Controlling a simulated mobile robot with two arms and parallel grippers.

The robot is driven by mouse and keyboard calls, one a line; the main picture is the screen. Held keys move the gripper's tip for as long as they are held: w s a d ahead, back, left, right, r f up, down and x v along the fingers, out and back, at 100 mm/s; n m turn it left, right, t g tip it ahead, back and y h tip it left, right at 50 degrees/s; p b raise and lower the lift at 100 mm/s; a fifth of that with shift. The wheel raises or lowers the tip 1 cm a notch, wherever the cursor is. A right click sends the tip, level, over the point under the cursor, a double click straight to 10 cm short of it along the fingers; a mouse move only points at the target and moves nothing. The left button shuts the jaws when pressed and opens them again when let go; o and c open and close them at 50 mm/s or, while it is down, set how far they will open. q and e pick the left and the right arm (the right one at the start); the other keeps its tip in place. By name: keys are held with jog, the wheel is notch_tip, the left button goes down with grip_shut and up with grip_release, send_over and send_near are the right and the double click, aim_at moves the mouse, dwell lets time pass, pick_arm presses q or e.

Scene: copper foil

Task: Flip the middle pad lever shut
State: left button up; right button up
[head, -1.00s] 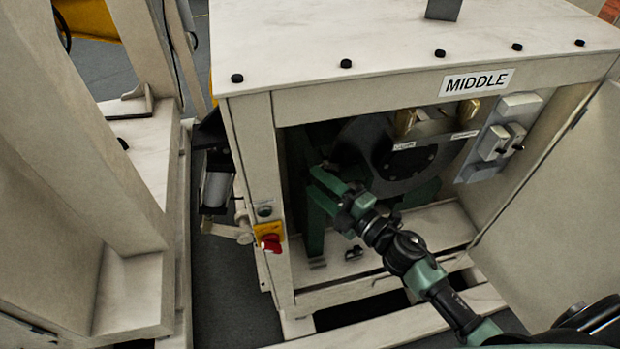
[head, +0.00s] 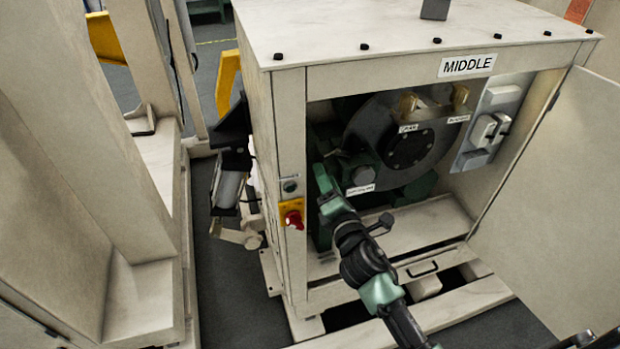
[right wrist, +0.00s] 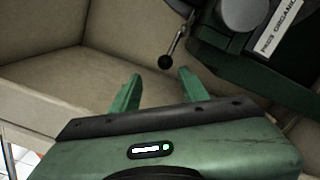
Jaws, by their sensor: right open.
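The pad lever (right wrist: 174,47), a thin rod with a black ball knob, shows in the right wrist view. It hangs from a round grey hub (right wrist: 243,12) beside a white label. In the head view the hub (head: 363,176) and its label (head: 360,189) sit low inside the cabinet marked MIDDLE; I cannot make out the lever there. My right gripper (head: 325,182) reaches into the cabinet's lower left. In the right wrist view my right gripper (right wrist: 158,84) is open and empty, with the knob just beyond and between its fingertips, apparently apart. My left gripper is out of view.
The cabinet's left post (head: 291,170) carries a red knob on a yellow plate (head: 291,214). The open door (head: 565,175) stands at the right. A dark disc (head: 410,145) and a switch panel (head: 490,125) sit inside. The cabinet floor (head: 435,222) is mostly clear.

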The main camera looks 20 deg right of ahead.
aim_at(319, 157)
jog(key=shift+h, duration=0.3)
jog(key=w, duration=0.7)
jog(key=shift+w+d+f+p, duration=0.1)
jog(key=shift+d+f+p, duration=0.2)
jog(key=shift+p, duration=0.1)
jog(key=shift+w, duration=0.4)
grip_shut()
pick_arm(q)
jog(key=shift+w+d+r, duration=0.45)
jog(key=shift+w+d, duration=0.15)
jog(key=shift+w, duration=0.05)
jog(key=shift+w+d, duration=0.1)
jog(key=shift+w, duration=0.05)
